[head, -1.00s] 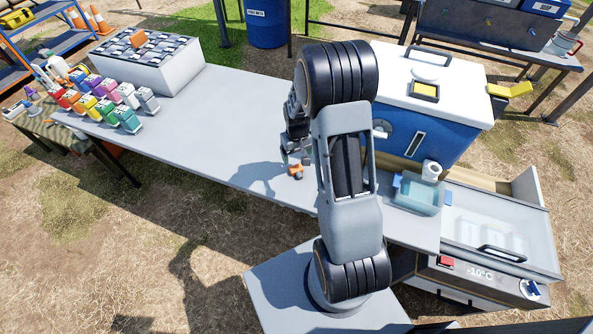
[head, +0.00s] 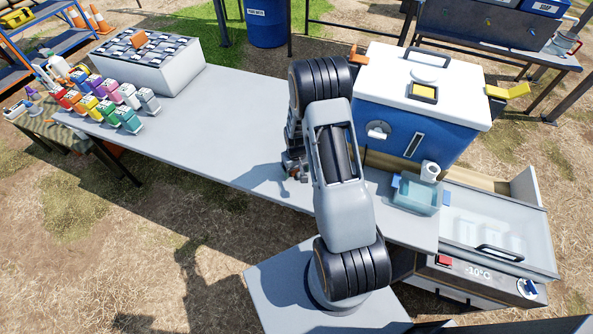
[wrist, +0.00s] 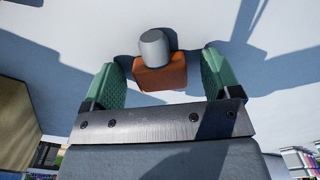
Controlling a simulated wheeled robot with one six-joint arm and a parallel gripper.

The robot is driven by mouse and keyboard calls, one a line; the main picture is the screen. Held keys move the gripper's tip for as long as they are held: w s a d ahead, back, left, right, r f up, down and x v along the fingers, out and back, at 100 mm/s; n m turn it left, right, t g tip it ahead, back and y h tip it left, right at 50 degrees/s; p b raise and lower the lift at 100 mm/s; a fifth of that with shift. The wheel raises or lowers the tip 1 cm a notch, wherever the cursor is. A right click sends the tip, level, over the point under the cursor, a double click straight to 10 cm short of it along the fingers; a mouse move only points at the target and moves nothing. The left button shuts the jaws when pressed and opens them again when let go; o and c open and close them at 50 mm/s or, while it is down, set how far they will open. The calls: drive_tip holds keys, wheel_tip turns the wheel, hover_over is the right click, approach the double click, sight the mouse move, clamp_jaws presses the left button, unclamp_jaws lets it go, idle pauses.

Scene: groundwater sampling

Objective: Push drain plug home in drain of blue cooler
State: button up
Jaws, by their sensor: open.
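The blue cooler (head: 450,130) with a white lid (head: 425,85) stands at the right of the table in the head view. A pale round fitting with a dark centre (head: 378,130), apparently its drain, is on the front wall. In the wrist view the drain plug, an orange block (wrist: 162,77) with a grey cylindrical end (wrist: 154,47), lies between the green finger pads of my gripper (wrist: 160,60). The jaws are open, with a gap visible on each side of the plug. In the head view my arm mostly hides the gripper and plug.
A clear blue-tinted tub (head: 415,195) and white roll (head: 430,171) stand before the cooler. A -10°C chest (head: 490,225) is at the right. Coloured bottles (head: 100,98) and a box with a patterned top (head: 155,60) are at the left. The middle of the table (head: 215,135) is clear.

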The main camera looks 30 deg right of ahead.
drive_tip(key=shift+c, duration=0.2)
drive_tip(key=c, duration=1)
drive_tip(key=shift+c, duration=0.2)
drive_tip(key=shift+r, duration=0.1)
